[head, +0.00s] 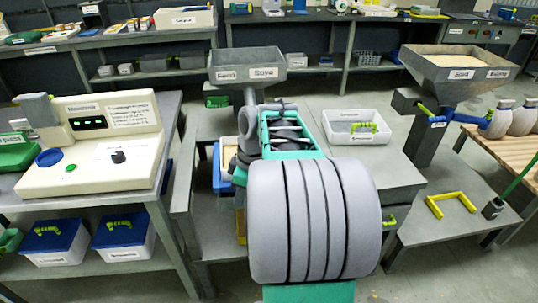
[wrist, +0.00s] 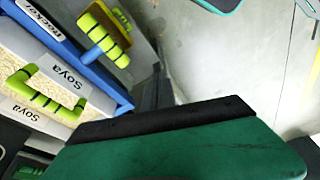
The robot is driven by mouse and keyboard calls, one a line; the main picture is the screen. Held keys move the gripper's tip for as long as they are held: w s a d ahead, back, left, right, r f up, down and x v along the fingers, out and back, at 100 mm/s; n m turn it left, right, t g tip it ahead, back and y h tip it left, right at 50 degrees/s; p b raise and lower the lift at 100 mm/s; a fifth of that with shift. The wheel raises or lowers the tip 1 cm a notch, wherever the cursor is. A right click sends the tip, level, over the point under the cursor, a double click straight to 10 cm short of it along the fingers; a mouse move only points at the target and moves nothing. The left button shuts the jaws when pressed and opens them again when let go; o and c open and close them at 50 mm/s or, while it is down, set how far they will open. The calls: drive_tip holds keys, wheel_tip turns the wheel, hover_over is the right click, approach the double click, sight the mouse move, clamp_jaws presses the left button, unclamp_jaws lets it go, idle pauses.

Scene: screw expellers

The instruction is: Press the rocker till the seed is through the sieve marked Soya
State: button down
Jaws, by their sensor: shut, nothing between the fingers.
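In the wrist view, a blue bar labelled Rocker (wrist: 75,45) runs along a pale box. A yellow-green T-shaped handle (wrist: 105,38) stands beside its label. The sieve (wrist: 60,70) has a white edge marked Soya. Pale seed (wrist: 38,90) lies next to it under a yellow-green handle, with a second Soya label below. My gripper (wrist: 165,120), green with a black edge, fills the lower part and looks shut and empty. It appears apart from the rocker handle. In the head view, a blue-framed tray (head: 222,172) shows partly, its rest hidden; my gripper is not distinguishable there.
A grey hopper (head: 246,66) stands at the back centre and a full hopper (head: 459,62) at the right. A white bin (head: 345,134) sits on the middle bench. A control console (head: 100,145) stands on the left bench. Bare floor (wrist: 215,45) shows right of the rocker.

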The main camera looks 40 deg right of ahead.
drive_tip(key=s+d+r+n+p, duration=0.3)
drive_tip(key=d+r+p, duration=0.2)
drive_tip(key=d+r, duration=0.3)
drive_tip(key=d, duration=0.3)
drive_tip(key=shift+d+r+n+t, duration=0.2)
drive_tip(key=shift+d+n+t, duration=0.1)
drive_tip(key=shift+d, duration=0.1)
drive_tip(key=shift+f, duration=0.1)
drive_tip(key=x, duration=1.3)
drive_tip(key=shift+s+d+f, duration=0.1)
drive_tip(key=shift+d+f, duration=0.25)
